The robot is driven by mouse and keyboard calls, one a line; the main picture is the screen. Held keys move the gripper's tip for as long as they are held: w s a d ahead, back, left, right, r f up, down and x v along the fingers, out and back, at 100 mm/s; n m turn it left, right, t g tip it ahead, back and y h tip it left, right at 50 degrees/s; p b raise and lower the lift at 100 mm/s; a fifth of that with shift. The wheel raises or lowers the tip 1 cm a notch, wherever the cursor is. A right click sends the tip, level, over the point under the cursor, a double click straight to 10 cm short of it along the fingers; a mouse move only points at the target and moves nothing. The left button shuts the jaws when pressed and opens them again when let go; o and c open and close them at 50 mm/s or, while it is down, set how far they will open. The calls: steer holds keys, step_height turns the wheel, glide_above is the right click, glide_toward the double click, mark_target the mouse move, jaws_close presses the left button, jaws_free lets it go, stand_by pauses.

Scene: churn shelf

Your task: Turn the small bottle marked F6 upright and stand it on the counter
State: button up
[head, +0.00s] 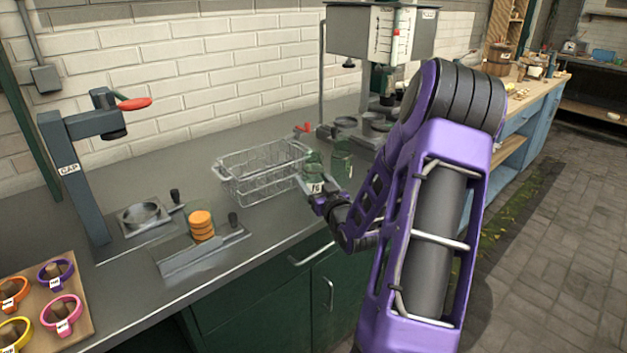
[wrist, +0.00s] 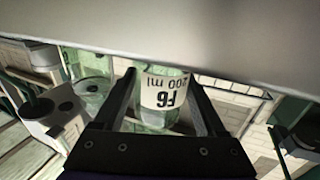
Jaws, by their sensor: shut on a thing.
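The small bottle marked F6 (head: 313,163) is pale green glass with a white label. In the head view it looks roughly upright, its label reading the right way up, near the counter's front edge. My gripper (head: 319,194) is shut on it low down, around the label. In the wrist view the bottle (wrist: 165,90) sits between the two dark fingers of my gripper (wrist: 163,84). There its label reads upside down, and the grey counter (wrist: 200,30) fills the top of that picture. I cannot tell whether the bottle's base touches the counter (head: 265,228).
A wire crate (head: 262,190) stands just left of the bottle. Another green bottle (head: 342,157) is close on its right. A capping press (head: 80,165), an orange stack (head: 201,225) and a tray of coloured rings (head: 80,330) are farther left. A filling machine (head: 378,40) stands behind.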

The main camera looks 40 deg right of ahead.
steer(key=o, duration=1.5)
steer(key=shift+c, duration=1.2)
steer(key=shift+o, duration=1.2)
steer(key=shift+s+a+r+p, duration=0.1)
steer(key=shift+s+a+r, duration=0.25)
steer(key=shift+s, duration=0.8)
steer(key=shift+s+a+r+p, duration=0.2)
steer(key=shift+s+r, duration=0.1)
steer(key=shift+s, duration=0.8)
steer(key=shift+s+a+r+p, duration=0.1)
steer(key=shift+s+a+r, duration=0.25)
steer(key=shift+s, duration=0.8)
steer(key=shift+s, duration=0.1)
